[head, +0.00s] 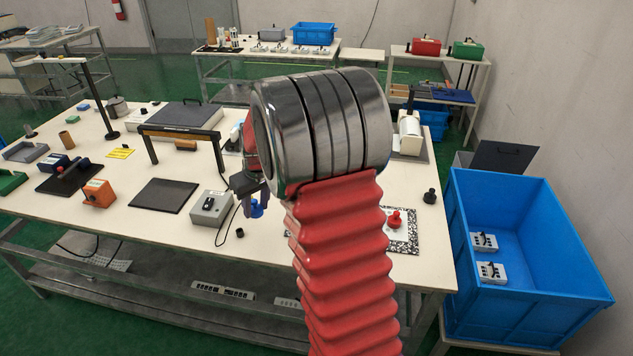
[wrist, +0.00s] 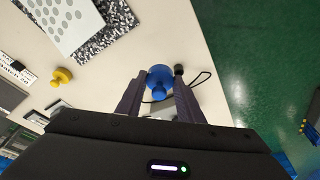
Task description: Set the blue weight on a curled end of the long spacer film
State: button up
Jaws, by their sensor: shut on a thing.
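The blue weight (head: 257,209) is a small knobbed piece near the table's front edge, right of a grey box. In the wrist view the blue weight (wrist: 159,77) sits between the two dark fingers of my gripper (wrist: 157,88), which is shut on it. In the head view my gripper (head: 254,198) is partly hidden behind my arm. I cannot tell whether the weight is clear of the table. A pale film with grey oval spots (wrist: 62,20) lies on a speckled board (wrist: 118,17); I cannot tell whether it is the long spacer film. No curled end is clearly visible.
A red weight (head: 394,218) and a black weight (head: 430,196) stand at the right; a yellow weight (wrist: 60,77) shows in the wrist view. A grey box (head: 211,208) with a cord is close left of my gripper. A blue bin (head: 465,268) stands right of the table.

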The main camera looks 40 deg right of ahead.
jog(key=s+d, duration=0.2)
jog(key=d, duration=0.7)
jog(key=s+d+r, duration=0.1)
jog(key=s+d, duration=0.1)
jog(key=d, duration=0.7)
jog(key=shift+s+r, duration=0.3)
jog(key=shift+s, duration=0.05)
jog(key=shift+f, duration=0.1)
jog(key=shift+s+x, duration=0.2)
jog(key=shift+x, duration=0.65)
jog(key=shift+s+x, duration=0.2)
jog(key=shift+x, duration=0.65)
jog(key=shift+s+x, duration=0.2)
jog(key=shift+x, duration=0.65)
jog(key=shift+f, duration=0.2)
jog(key=shift+s+f, duration=0.1)
jog(key=shift+f, duration=2)
jog(key=o, duration=1.3)
